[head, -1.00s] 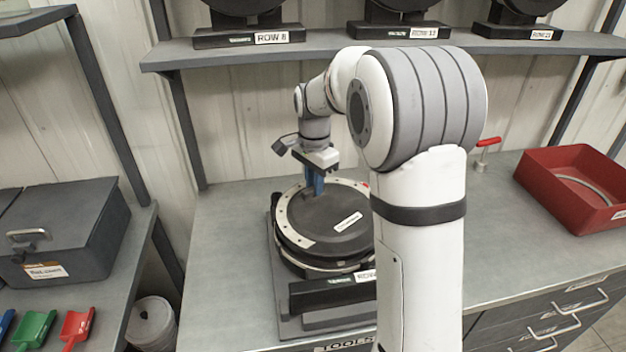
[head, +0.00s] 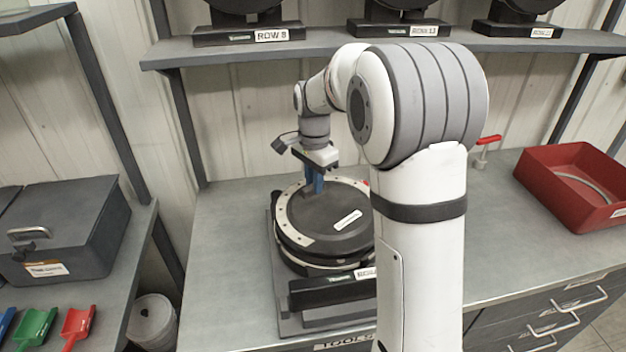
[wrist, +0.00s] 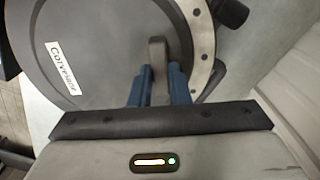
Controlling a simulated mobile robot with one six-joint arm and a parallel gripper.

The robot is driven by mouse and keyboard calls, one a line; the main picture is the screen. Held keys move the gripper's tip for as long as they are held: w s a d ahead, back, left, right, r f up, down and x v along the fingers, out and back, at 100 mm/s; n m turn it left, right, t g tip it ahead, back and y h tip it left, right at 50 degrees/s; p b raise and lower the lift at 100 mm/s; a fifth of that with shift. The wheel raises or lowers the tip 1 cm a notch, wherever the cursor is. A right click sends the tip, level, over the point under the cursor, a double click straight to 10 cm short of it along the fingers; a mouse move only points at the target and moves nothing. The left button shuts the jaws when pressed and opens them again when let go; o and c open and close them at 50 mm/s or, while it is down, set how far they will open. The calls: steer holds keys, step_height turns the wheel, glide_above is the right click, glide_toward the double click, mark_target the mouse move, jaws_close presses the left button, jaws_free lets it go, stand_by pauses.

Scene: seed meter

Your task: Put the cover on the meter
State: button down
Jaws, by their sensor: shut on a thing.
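The cover (head: 328,222) is a dark round disc with a pale rim band and a white label. It lies over the meter (head: 330,283), whose dark base with a ROW label shows at the front. My gripper (head: 314,190) is above the cover's upper left part. In the wrist view, the blue fingers of my gripper (wrist: 159,82) are shut on the grey upright handle of the cover (wrist: 95,45). The label there reads "Conveyance" or similar. My arm hides the right side of the meter and cover. I cannot tell whether the cover is fully seated.
A red tray (head: 560,158) with a ring inside stands at the right on the bench (head: 225,290). A shelf (head: 215,50) with several meters runs above. Grey bins and coloured scoops are at the left.

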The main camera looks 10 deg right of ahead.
steer(key=shift+f+b, duration=0.4)
steer(key=shift+f, duration=0.65)
stand_by(2.0)
steer(key=c, duration=1.3)
jaws_free()
steer(key=shift+c, duration=0.3)
steer(key=shift+r+p, duration=3.55)
steer(key=shift+r, duration=1.3)
steer(key=s+d+n+t+b, duration=0.1)
steer(key=s+n, duration=0.5)
steer(key=s, duration=0.7)
steer(key=s+d+r+n+t, duration=0.1)
steer(key=s+n, duration=0.5)
steer(key=s, duration=0.8)
steer(key=shift+s+d+r+t+b, duration=0.15)
steer(key=shift+d+r+t+b, duration=0.2)
steer(key=shift+t, duration=0.35)
